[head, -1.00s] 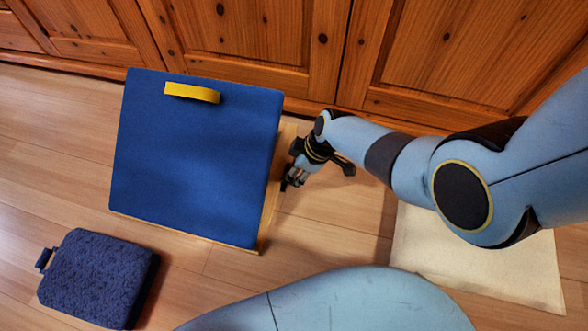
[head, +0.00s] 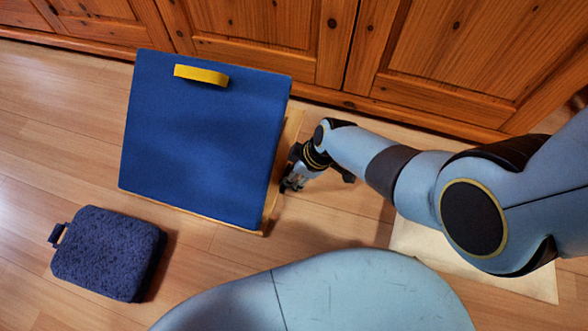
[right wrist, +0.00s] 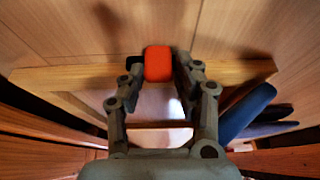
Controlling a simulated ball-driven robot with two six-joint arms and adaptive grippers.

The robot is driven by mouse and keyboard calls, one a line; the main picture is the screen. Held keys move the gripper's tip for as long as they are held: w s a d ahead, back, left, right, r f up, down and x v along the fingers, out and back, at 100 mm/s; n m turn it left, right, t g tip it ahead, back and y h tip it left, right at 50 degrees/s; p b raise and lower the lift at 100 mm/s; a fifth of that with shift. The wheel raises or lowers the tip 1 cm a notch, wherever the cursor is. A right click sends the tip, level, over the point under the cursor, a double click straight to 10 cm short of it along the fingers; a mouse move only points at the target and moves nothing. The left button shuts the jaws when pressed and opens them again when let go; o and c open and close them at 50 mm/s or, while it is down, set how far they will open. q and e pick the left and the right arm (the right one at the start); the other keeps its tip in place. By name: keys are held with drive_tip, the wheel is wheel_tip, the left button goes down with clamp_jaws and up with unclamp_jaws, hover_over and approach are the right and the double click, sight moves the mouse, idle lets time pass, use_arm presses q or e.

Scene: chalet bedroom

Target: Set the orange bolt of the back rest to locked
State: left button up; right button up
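The back rest (head: 205,145) is a tilted blue panel with a yellow strap on a light wooden frame, left of centre in the head view. Its orange bolt (right wrist: 158,63) shows in the right wrist view in front of the wooden bar (right wrist: 80,76); in the head view I cannot make it out. My right gripper (head: 291,184) is at the frame's right side. The bolt's locked or unlocked position cannot be told. My left gripper is not in view.
A dark blue cushion (head: 105,253) with a small tab lies on the floor at lower left. Wooden cabinets (head: 270,35) stand behind the back rest. A cream mat (head: 480,283) lies on the floor at right, under my arm. The floor between cushion and back rest is clear.

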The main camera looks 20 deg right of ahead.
drive_tip(key=o, duration=0.3)
drive_tip(key=shift+o, duration=0.2)
drive_tip(key=v, duration=1.2)
drive_tip(key=shift+f, duration=0.1)
